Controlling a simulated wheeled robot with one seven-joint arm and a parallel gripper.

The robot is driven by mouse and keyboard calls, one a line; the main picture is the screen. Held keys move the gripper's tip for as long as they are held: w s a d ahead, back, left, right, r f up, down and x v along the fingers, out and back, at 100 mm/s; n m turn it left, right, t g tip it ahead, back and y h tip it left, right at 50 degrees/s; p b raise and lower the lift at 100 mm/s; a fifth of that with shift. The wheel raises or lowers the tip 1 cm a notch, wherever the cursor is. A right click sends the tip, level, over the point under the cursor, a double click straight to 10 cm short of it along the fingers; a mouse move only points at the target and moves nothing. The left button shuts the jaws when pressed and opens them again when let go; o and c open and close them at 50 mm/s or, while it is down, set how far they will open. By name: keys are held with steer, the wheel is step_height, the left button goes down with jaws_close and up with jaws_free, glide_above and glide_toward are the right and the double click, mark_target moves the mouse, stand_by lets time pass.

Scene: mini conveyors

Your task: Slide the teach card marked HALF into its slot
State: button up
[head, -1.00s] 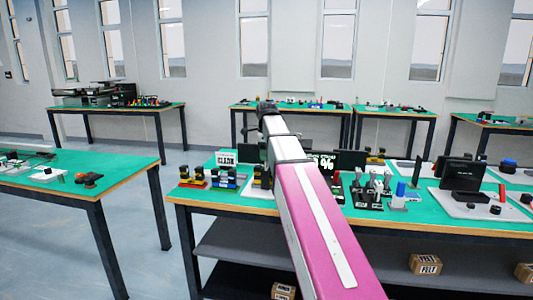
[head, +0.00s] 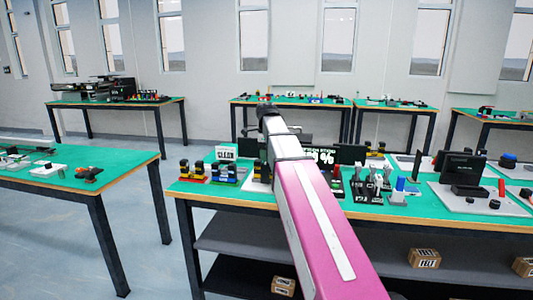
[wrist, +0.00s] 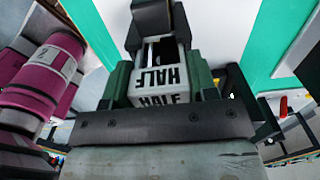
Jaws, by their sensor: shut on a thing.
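The teach card (wrist: 160,78) is a white block with HALF in black on its top and front faces, close up in the wrist view. My gripper (wrist: 160,66) has dark green fingers, one on each side of the card, and is shut on it. A dark upright part (wrist: 152,18) stands just beyond the card; I cannot tell whether it is the slot or whether the card touches it. In the head view my pink arm hides the gripper and the card.
Another green bench (head: 120,160) is at left. Floor shows between them.

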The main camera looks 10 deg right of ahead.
steer(key=shift+f, duration=0.65)
steer(key=o, duration=1)
steer(key=shift+r, duration=0.1)
step_height(320, 180, up, 11)
steer(key=shift+f, duration=0.15)
